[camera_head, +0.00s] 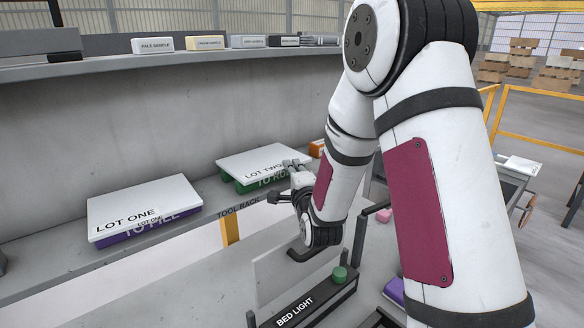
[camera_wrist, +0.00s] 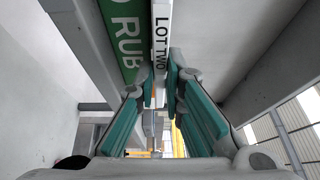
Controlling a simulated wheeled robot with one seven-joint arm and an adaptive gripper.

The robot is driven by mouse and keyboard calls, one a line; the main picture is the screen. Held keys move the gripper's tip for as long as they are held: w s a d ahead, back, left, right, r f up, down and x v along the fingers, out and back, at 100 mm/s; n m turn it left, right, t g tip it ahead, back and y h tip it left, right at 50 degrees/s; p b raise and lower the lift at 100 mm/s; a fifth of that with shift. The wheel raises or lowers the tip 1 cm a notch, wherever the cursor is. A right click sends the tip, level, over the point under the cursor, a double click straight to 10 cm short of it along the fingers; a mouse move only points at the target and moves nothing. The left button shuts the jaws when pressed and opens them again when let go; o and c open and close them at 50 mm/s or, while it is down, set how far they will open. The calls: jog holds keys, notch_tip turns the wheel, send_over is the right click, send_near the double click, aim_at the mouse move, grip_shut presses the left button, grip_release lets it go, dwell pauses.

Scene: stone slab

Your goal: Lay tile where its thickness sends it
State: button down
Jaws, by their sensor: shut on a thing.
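A white tile marked LOT TWO (camera_head: 262,160) lies over a green block with partly hidden white lettering (camera_head: 233,184) on the grey ledge. In the wrist view the tile's LOT TWO edge (camera_wrist: 161,45) runs in between my teal finger pads, beside the green lettered face (camera_wrist: 125,35). My gripper (camera_head: 294,166) is at the tile's right end, shut on it; the fingertips (camera_wrist: 161,90) show in the wrist view. Another white tile, marked LOT ONE (camera_head: 145,203), lies over a purple block (camera_head: 150,229) to the left.
A strip marked TOOL BACK (camera_head: 238,206) lies between the two stacks. A dark base marked BED LIGHT (camera_head: 310,303), with a pale upright panel (camera_head: 285,272) and a green knob (camera_head: 339,273), stands in front. A shelf above holds several sample boxes (camera_head: 205,43).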

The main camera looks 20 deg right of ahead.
jog(key=shift+r, duration=0.1)
jog(key=c, duration=1.6)
grip_release()
jog(key=shift+s, duration=0.1)
jog(key=s+a+r+n+g+y, duration=0.1)
jog(key=s+n+g, duration=0.3)
jog(key=s, duration=0.8)
jog(key=s+a+r+n+g, duration=0.3)
jog(key=s+n, duration=0.6)
jog(key=s, duration=0.4)
jog(key=s+a+r+n+g+y, duration=0.1)
jog(key=s+a+r+n+g, duration=0.2)
jog(key=s, duration=0.9)
jog(key=n+g, duration=0.2)
jog(key=n, duration=0.1)
jog(key=shift+s+a+n+y, duration=0.25)
jog(key=shift+n+y, duration=0.05)
jog(key=shift+n, duration=0.1)
